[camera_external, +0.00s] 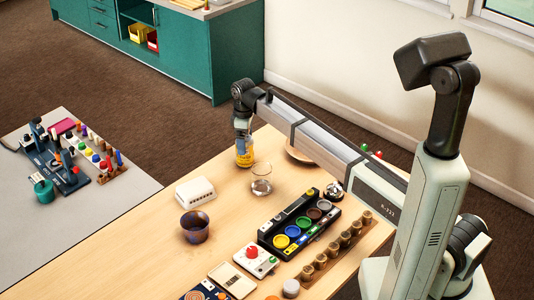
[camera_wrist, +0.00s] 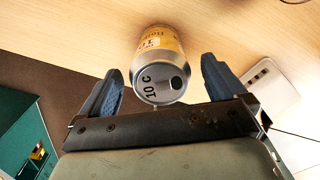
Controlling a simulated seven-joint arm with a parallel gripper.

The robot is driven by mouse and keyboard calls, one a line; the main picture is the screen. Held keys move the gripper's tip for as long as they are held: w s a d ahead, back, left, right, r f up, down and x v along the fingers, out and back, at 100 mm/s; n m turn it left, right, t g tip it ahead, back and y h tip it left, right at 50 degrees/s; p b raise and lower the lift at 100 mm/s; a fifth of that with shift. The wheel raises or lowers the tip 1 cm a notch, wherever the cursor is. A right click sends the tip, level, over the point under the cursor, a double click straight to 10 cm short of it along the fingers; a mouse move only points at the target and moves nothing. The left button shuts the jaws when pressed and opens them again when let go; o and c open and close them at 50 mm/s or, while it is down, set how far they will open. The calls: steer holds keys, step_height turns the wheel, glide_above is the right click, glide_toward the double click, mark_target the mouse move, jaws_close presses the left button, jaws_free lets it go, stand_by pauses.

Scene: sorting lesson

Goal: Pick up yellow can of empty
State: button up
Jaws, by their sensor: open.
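The yellow can (camera_external: 244,156) stands upright on the wooden table near its far edge in the external view. Its silver top with "10 C" printed on it faces the camera in the wrist view, where the can (camera_wrist: 160,62) lies between and just beyond my fingers. My gripper (camera_external: 242,138) is directly above the can, pointing down. In the wrist view my gripper (camera_wrist: 155,85) is open, with one blue finger on each side of the can and a gap on both sides. Contact with the can is not visible.
A clear glass (camera_external: 261,180) stands close to the can on the wooden table (camera_external: 150,245). A white box (camera_external: 195,192), a dark bowl (camera_external: 194,227), and a black tray of coloured discs (camera_external: 265,237) are nearer. A round wooden plate (camera_external: 297,151) is partly behind my arm.

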steer(key=shift+f, duration=1.45)
steer(key=shift+c, duration=0.4)
steer(key=c, duration=1.3)
